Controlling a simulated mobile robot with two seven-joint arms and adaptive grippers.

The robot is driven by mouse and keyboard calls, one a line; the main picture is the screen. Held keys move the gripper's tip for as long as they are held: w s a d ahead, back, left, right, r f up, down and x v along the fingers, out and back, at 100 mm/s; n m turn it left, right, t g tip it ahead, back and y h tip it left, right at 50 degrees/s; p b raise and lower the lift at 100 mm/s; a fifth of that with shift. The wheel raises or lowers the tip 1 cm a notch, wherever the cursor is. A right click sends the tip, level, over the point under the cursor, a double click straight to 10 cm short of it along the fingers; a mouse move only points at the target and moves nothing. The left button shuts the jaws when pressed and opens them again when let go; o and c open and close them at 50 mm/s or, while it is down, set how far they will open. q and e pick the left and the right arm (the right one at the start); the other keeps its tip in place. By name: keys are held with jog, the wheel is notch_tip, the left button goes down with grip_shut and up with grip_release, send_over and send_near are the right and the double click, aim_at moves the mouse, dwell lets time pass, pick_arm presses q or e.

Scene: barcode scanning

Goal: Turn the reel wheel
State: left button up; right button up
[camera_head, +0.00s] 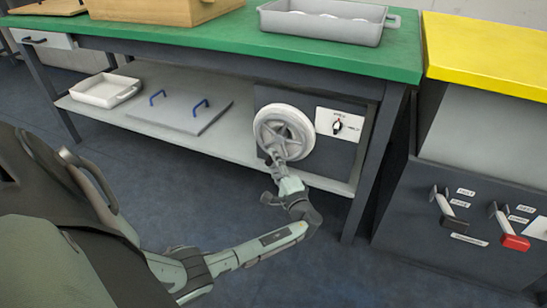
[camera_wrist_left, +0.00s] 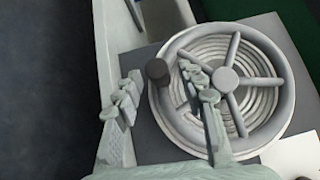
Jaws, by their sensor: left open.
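The grey reel wheel (camera_head: 268,113) is mounted on a dark panel under the green-topped bench. It has a thick rim, spokes and a central hub. In the left wrist view the wheel (camera_wrist_left: 226,80) fills the right half, and a dark round knob (camera_wrist_left: 158,70) stands at its left rim. My left gripper (camera_head: 277,160) is at the wheel's lower edge in the head view. In the left wrist view my left gripper (camera_wrist_left: 162,84) is open, with one finger left of the knob and the other in front of the spokes. Contact with the knob cannot be told. My right gripper is not in view.
A white switch plate (camera_head: 340,125) is right of the wheel. The shelf (camera_head: 225,143) holds a white tray (camera_head: 104,90) and a grey panel with blue handles (camera_head: 182,112). A yellow-topped cabinet (camera_head: 490,50) with levers stands at right. The floor in front is clear.

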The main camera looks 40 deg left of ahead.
pick_arm(q)
jog(key=o, duration=0.8)
jog(key=r, duration=0.9)
jog(key=shift+w+a, duration=0.15)
jog(key=shift+a, duration=0.05)
jog(key=shift+d+r, duration=0.1)
jog(key=shift+r, duration=0.6)
jog(key=c, duration=0.4)
jog(key=shift+d+r, duration=0.1)
jog(key=shift+r, duration=0.1)
jog(key=c, duration=0.4)
jog(key=shift+f, duration=0.2)
jog(key=s+d+f+b, duration=0.2)
jog(key=s+d+f, duration=0.3)
jog(key=shift+f, duration=0.2)
jog(key=shift+s+f, duration=0.1)
